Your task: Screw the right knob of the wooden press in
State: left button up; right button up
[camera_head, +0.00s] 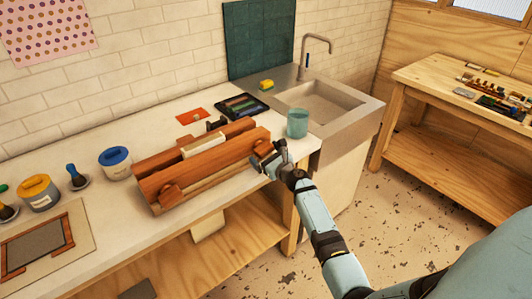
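The wooden press (205,165) lies along the counter, two reddish-brown beams side by side with a pale block between them. Its left knob (171,194) stands out from the front beam, wooden and round. The right knob (264,148) is at the right end of the front beam and is partly hidden by my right gripper (266,160). My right gripper is at this knob, with its fingers close to or around it; the view is too small to show whether they grip it. My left gripper is not in view.
A teal cup (297,123) stands just right of the press, near my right gripper. A black tray (242,107) and an orange card (192,116) lie behind it. The sink (322,103) is at the back right.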

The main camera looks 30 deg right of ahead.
jog(key=shift+r, duration=0.25)
jog(key=shift+s+d, duration=0.1)
jog(key=s, duration=1.3)
jog(key=shift+s+d, duration=0.25)
jog(key=shift+d, duration=0.1)
